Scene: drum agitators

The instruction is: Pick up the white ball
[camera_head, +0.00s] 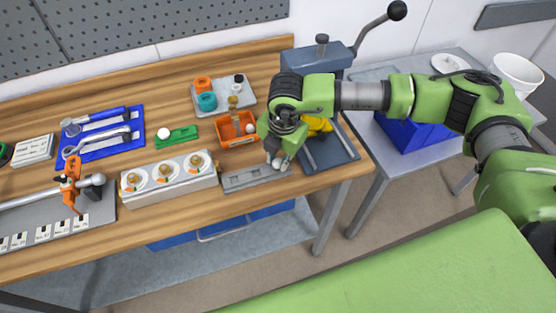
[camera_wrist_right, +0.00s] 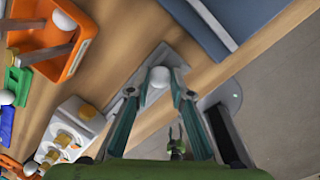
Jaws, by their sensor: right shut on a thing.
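My right gripper (camera_head: 278,160) is over the grey slotted plate (camera_head: 238,182) near the table's front edge. In the right wrist view, its fingers (camera_wrist_right: 158,88) are closed on the two sides of a white ball (camera_wrist_right: 159,76). The ball is at or just above the plate; I cannot tell if it still touches. Another white ball (camera_head: 250,129) lies in the orange bin (camera_head: 226,143), and one more (camera_head: 164,134) sits on a green block (camera_head: 184,134). My left gripper is not in view.
A white box with several dials (camera_head: 168,185) stands left of the plate. A dark tray (camera_head: 340,163) with yellow items lies to the right, partly behind my arm. A blue-grey lever press (camera_head: 318,58) stands at the back right.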

